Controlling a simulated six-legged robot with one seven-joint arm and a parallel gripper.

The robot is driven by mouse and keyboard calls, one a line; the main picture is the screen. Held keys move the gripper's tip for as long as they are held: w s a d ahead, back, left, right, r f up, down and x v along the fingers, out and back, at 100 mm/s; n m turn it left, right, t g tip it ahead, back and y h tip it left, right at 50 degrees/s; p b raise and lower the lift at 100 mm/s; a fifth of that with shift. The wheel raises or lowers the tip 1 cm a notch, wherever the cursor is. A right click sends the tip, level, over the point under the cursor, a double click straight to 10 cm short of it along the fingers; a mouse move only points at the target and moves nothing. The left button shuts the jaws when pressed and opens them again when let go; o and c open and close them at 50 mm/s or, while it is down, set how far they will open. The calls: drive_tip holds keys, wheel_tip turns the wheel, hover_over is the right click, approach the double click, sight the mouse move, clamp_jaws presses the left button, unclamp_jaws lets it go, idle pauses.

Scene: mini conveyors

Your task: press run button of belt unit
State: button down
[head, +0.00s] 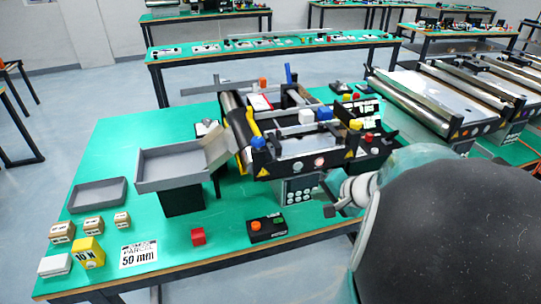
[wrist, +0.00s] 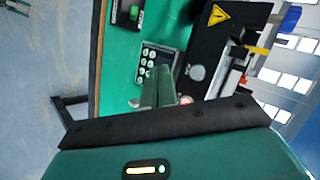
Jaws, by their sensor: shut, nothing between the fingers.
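The belt unit (head: 305,140) stands on the green table, with a black side panel bearing two round buttons (head: 319,163). A grey keypad panel (head: 298,190) sits below it. In the wrist view the black side panel (wrist: 215,45) shows a yellow warning triangle and a round pale button (wrist: 197,72). The keypad (wrist: 155,62) is just beyond my fingertips. My gripper (wrist: 160,75) is shut and empty, its fingers partly covering the keypad's lower edge. Which button is run cannot be read.
A black box (head: 267,229) with orange and green buttons lies at the table's front edge. A grey chute (head: 175,165) adjoins the belt unit. More conveyors stand right.

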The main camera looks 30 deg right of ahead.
sight(298, 166)
drive_tip(key=shift+a, duration=0.1)
drive_tip(key=w+d, duration=0.2)
drive_tip(key=w, duration=0.6)
drive_tip(key=shift+w+d, duration=0.2)
drive_tip(key=shift+d, duration=0.15)
idle(1.9)
drive_tip(key=shift+w+d, duration=0.1)
drive_tip(key=shift+w, duration=0.3)
